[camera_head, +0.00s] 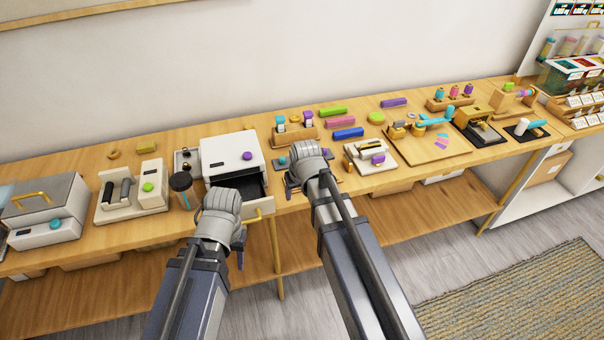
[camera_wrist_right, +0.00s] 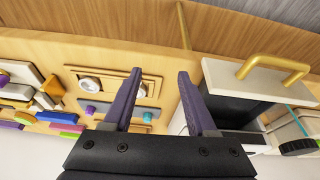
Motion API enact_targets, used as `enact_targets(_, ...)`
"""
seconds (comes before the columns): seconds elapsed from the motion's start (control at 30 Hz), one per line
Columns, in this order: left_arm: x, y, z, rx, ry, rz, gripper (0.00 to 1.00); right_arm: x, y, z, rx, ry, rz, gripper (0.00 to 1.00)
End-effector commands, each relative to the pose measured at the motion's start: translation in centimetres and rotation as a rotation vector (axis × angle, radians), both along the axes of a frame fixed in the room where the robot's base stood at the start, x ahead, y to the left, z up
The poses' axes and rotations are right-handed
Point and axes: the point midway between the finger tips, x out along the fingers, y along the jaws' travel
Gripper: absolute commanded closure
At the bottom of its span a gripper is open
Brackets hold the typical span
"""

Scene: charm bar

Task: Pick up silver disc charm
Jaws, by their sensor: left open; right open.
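In the right wrist view, two round pale silvery pieces sit in a wooden tray (camera_wrist_right: 108,72): one on the left (camera_wrist_right: 90,85) and one on the right (camera_wrist_right: 131,90). My right gripper (camera_wrist_right: 157,76) is open and empty above the table beside the tray. In the head view my right gripper (camera_head: 306,168) hides most of that spot. My left gripper (camera_head: 222,222) is open in front of the white drawer box (camera_head: 230,154), with nothing seen in it.
The box's drawer (camera_head: 262,206) is pulled out between my grippers; its gold handle (camera_wrist_right: 272,58) shows in the right wrist view. Colored blocks (camera_head: 340,122), a white stand (camera_head: 370,157) and a wooden board (camera_head: 430,145) crowd the right side.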

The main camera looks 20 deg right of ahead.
Motion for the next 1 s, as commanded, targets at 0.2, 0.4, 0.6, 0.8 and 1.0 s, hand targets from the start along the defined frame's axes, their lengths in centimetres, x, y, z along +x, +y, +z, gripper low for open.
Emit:
enact_targets(0.2,0.0,0.0,1.4,0.000,0.000,0.000,0.53,3.5,-3.6,2.1,0.017,-0.084,-0.057,0.43)
enact_targets(0.4,0.0,0.0,0.8,0.000,0.000,0.000,0.53,3.7,-3.7,1.5,0.017,-0.087,-0.058,0.43)
enact_targets(0.6,0.0,0.0,-1.0,0.000,0.000,0.000,0.53,4.4,-3.7,-0.3,0.017,-0.086,-0.058,0.43)
enact_targets(0.8,0.0,0.0,-1.1,0.000,0.000,0.000,0.53,4.5,-3.6,-0.5,0.017,-0.086,-0.058,0.43)
enact_targets(1.0,0.0,0.0,-2.3,0.000,0.000,0.000,0.53,5.1,-3.6,-1.6,0.017,-0.085,-0.058,0.43)
